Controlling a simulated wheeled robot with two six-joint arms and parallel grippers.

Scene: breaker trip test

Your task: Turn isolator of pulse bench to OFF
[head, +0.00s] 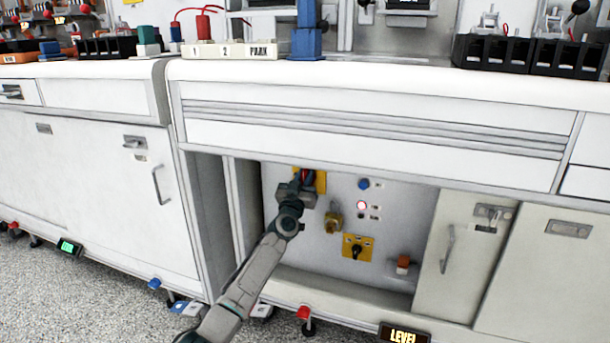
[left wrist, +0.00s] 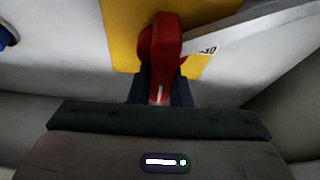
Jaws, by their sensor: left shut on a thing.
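The isolator is a red handle (left wrist: 160,45) on a yellow plate (left wrist: 120,30), set in the grey panel (head: 405,215) recessed under the bench. In the head view the yellow plate (head: 320,181) shows at the panel's upper left, with the red handle (head: 306,175) mostly hidden by my gripper. My left gripper (head: 302,181) is shut on the red handle. In the left wrist view, the left gripper's dark fingers (left wrist: 160,90) sit around the handle's lower end. A label beside the handle is only partly readable. My right gripper is not in view.
The panel also carries a brass-coloured fitting (head: 333,219), a black knob (head: 356,250) on a yellow plate, a blue button (head: 364,184), a lit red lamp (head: 361,205) and an orange-red switch (head: 403,262). A cabinet door (head: 460,250) stands right of the recess. The white worktop (head: 400,85) overhangs it.

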